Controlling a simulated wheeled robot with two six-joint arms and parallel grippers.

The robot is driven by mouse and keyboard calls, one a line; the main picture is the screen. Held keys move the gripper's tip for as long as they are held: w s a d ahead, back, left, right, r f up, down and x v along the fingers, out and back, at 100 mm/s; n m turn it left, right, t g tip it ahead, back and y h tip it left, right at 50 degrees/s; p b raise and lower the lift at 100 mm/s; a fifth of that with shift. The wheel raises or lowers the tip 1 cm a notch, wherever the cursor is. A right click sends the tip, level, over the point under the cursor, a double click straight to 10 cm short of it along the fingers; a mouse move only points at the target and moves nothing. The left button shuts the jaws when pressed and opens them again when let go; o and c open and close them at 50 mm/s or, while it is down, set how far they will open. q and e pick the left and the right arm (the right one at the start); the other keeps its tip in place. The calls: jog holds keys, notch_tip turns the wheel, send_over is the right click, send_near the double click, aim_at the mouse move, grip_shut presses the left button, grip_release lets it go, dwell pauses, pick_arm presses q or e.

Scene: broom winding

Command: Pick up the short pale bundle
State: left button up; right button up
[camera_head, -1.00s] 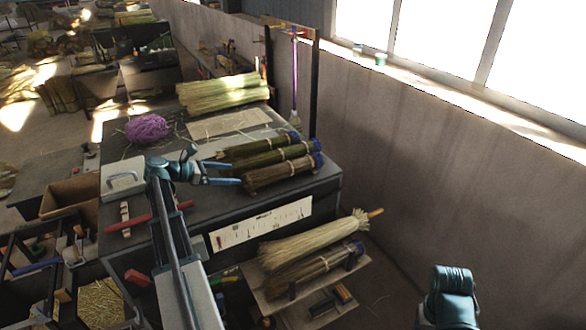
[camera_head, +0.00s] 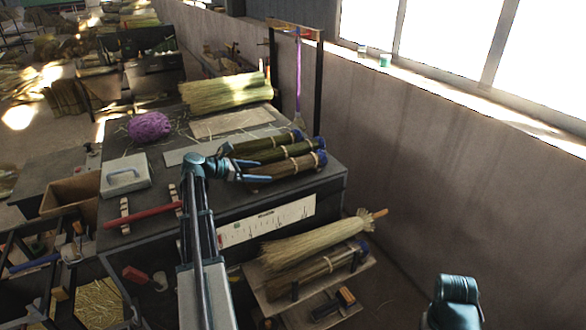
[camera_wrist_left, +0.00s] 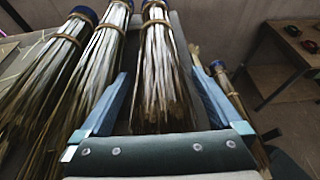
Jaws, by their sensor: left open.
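Three tied bundles with blue ends lie side by side on the dark table. The nearest, shortest-looking and palest of them (camera_head: 290,166) has a tan binding. In the left wrist view this bundle (camera_wrist_left: 160,65) lies between the fingers, its loose straw ends toward the palm and its bound blue end farther off. My left gripper (camera_head: 246,167) is open at its loose end, one finger on each side; contact cannot be told. The two darker bundles, middle (camera_head: 278,151) and far (camera_head: 262,142), lie beyond it, to the left in the wrist view. My right gripper is out of view.
A large pale straw stack (camera_head: 225,93) and a purple twine ball (camera_head: 149,126) lie farther back on the table. A red-handled tool (camera_head: 150,215) is at the left. A broom (camera_head: 315,242) lies on a lower shelf. A wall stands at the right.

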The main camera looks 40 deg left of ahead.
pick_arm(q)
jog(key=b+x, duration=0.1)
jog(key=x, duration=0.2)
jog(key=shift+w+f, duration=0.15)
jog(key=shift+w, duration=0.05)
jog(key=shift+c, duration=0.9)
jog(key=c, duration=1.2)
jog(key=shift+r+p, duration=0.8)
notch_tip(320, 180, up, 3)
jog(key=p, duration=0.3)
jog(key=shift+s, duration=0.1)
jog(key=s, duration=0.2)
jog(key=shift+s+d+f+b, duration=0.3)
jog(key=shift+d, duration=0.1)
jog(key=s, duration=0.4)
jog(key=s+d, duration=0.1)
jog(key=s, duration=0.3)
jog(key=s+d+r+p, duration=0.1)
jog(key=s, duration=0.4)
jog(key=shift+d, duration=0.1)
